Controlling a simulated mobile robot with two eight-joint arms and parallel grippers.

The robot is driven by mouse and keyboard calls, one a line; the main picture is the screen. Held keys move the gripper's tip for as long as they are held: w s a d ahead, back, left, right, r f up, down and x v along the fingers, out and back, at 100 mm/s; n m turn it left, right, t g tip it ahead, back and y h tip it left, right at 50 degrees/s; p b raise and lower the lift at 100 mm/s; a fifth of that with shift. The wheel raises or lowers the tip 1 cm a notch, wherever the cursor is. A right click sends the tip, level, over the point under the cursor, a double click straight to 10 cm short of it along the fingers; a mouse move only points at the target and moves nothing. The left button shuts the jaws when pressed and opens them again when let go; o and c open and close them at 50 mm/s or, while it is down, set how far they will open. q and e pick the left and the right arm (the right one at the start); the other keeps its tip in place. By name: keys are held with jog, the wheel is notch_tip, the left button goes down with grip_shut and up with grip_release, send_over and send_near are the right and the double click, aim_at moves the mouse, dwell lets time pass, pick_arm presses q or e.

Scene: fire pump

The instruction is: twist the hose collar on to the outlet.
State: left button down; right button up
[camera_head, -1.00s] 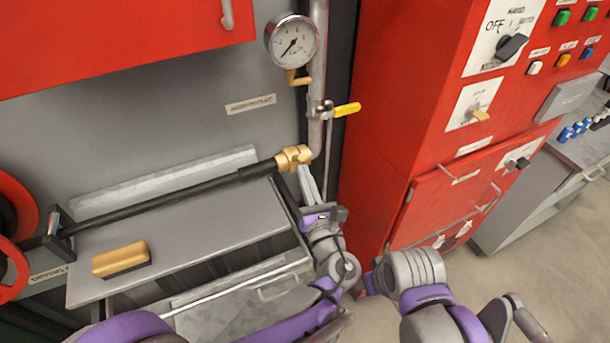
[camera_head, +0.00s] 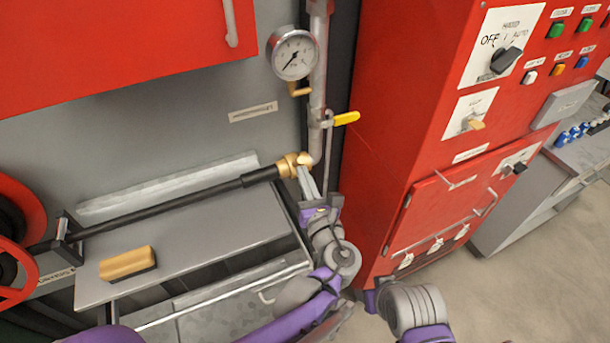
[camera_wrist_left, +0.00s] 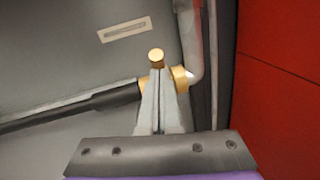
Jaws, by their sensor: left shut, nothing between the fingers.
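The brass hose collar (camera_head: 285,164) sits at the right end of the black hose (camera_head: 170,204), against the lower bend of the grey outlet pipe (camera_head: 317,130). The left wrist view also shows the collar (camera_wrist_left: 180,78) beside the pipe bend (camera_wrist_left: 194,66). A round brass lug (camera_wrist_left: 156,54) shows above my fingertips. My left gripper (camera_head: 303,172) is shut and empty, its fingers in front of the collar and hiding part of it. I cannot tell whether they touch it. My right arm shows at the bottom, but its gripper is out of view.
A grey bench (camera_head: 200,240) with a tan-topped block (camera_head: 127,264) stands under the hose. A red hose reel (camera_head: 20,225) is at the left. A gauge (camera_head: 294,54) and yellow valve lever (camera_head: 346,118) are above. A red control cabinet (camera_head: 410,130) stands close at the right.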

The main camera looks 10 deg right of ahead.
aim_at(301, 163)
pick_arm(q)
jog(key=shift+w+a+r+g+p, duration=0.15)
jog(key=shift+w+r+g+p, duration=0.2)
jog(key=shift+r+g+p, duration=0.25)
jog(key=shift+w+a+r+g+p, duration=0.1)
jog(key=shift+w+r+g+p, duration=0.3)
jog(key=shift+g, duration=0.2)
jog(key=shift+w+r, duration=0.25)
jog(key=shift+r, duration=0.05)
pick_arm(e)
jog(key=shift+w+r, duration=0.3)
jog(key=shift+r, duration=0.65)
jog(key=shift+w+r, duration=0.3)
jog(key=shift+r, duration=0.6)
